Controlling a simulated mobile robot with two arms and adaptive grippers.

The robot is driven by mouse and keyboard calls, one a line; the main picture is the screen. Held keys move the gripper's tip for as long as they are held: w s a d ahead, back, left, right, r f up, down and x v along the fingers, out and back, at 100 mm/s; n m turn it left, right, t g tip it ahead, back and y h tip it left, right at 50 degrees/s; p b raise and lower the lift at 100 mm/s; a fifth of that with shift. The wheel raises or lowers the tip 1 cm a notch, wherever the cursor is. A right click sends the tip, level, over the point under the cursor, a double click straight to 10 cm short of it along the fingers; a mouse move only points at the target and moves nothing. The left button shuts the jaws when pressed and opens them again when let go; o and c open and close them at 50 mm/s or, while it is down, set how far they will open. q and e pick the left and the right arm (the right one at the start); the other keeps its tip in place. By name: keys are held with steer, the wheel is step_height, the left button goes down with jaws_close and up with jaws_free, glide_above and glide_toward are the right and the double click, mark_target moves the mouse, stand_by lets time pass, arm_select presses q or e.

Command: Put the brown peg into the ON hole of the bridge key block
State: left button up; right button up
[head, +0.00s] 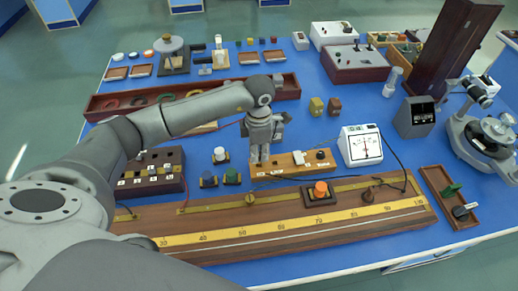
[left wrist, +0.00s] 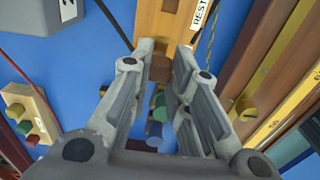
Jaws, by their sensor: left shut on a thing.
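My left gripper (head: 259,158) reaches down at the left end of a wooden block (head: 289,165), which I take to be the bridge key block. In the left wrist view, its fingers are shut on a brown peg (left wrist: 159,69). The peg is between the fingertips, at the end of the wooden block (left wrist: 170,20) with the REST label (left wrist: 201,12). I cannot tell whether the peg is in a hole or just above. In the head view the fingers hide the peg. The block carries a white piece (head: 299,157) and a black knob (head: 320,154). My right gripper is out of view.
A long slide-wire board (head: 230,215) with an orange-topped jockey (head: 321,188) lies in front. A white meter (head: 360,146) stands right of the block. Blue (head: 208,180), green (head: 232,176) and white-topped (head: 220,155) pieces stand left. A long brown tray (head: 284,87) is behind.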

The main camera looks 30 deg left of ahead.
arm_select(q)
steer(key=shift+f+b, duration=0.3)
steer(key=shift+f, duration=0.3)
steer(key=shift+f+b, duration=0.95)
steer(key=shift+f, duration=0.15)
steer(key=o, duration=0.9)
step_height(320, 180, up, 12)
steer(key=shift+r, duration=0.1)
